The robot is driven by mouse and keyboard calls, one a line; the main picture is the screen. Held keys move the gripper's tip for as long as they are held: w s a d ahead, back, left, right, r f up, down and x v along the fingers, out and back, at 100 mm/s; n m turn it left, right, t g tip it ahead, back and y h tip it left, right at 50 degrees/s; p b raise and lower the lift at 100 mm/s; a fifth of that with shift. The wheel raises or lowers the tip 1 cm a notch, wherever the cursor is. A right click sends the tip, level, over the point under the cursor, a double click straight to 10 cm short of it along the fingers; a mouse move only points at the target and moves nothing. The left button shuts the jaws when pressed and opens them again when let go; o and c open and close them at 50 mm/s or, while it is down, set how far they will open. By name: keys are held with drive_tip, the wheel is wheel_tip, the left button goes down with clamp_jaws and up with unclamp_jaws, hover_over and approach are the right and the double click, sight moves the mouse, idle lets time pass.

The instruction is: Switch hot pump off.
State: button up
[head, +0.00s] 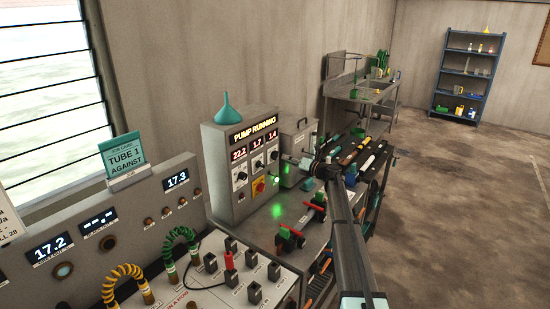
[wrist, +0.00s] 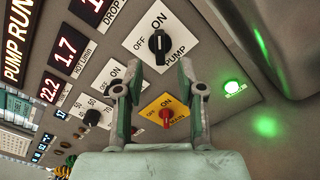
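The pump switch is a black knob (wrist: 159,44) on a white plate marked OFF, ON and PUMP in the wrist view. Its handle lines up toward ON. In the head view it is the right-hand knob (head: 274,157) on the grey control box (head: 226,172), whose sign (head: 253,132) reads PUMP RUNNING. My gripper (wrist: 160,72) is open and empty, its two fingers apart in front of the panel, just below the knob in the wrist view. In the head view my gripper (head: 296,162) is right of the box. I cannot tell how near the fingertips are.
A red switch (wrist: 166,117) on a yellow plate marked MAIN sits between the fingers. Another OFF/ON knob (wrist: 118,90) is behind the left finger. A dial (wrist: 91,117) and a lit green lamp (wrist: 232,87) are close by. A green funnel (head: 227,112) tops the box.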

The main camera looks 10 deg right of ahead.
sight(277, 156)
drive_tip(key=shift+x, duration=2.95)
clamp_jaws()
